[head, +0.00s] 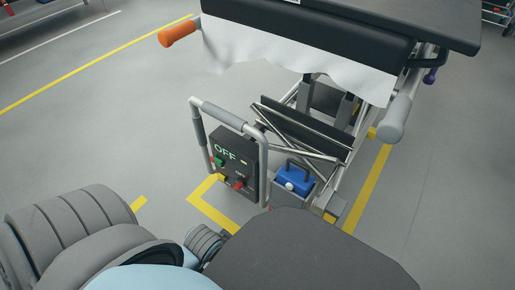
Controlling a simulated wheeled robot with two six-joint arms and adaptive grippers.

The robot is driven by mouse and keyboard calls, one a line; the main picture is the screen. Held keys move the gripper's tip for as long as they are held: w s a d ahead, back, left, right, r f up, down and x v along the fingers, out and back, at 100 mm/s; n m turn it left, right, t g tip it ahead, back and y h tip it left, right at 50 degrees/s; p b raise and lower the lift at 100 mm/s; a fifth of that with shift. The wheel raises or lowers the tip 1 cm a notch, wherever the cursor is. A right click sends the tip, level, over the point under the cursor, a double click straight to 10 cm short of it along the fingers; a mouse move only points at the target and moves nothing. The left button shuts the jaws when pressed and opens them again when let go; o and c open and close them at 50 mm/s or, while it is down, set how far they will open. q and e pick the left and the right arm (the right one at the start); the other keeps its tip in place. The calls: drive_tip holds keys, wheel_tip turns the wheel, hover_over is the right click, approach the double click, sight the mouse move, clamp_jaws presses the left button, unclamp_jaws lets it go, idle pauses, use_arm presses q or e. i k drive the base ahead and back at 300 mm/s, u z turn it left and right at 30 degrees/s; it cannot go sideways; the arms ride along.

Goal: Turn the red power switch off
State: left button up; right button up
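A red power switch (238,184) sits low on the front of a dark control panel (250,172). The panel shows "OFF" in large pale green letters, and a green part (219,162) sits at its left. The switch is small here, and I cannot tell its exact position. The panel is mounted inside a grey tubular handle frame (225,117) on a wheeled lift table. Neither of my grippers shows. Parts of my own arm and body fill the lower left and bottom centre.
The lift table (440,22) has a white sheet (250,45), an orange grip (178,34) and a grey grip (394,118). A blue box (293,177) sits in a holder right of the panel. Yellow lines mark the floor, which is clear left of the panel.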

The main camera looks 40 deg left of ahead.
sight(240, 183)
drive_tip(key=z, duration=0.15)
drive_tip(key=k, duration=0.7)
drive_tip(key=u, duration=0.85)
drive_tip(key=i, duration=1)
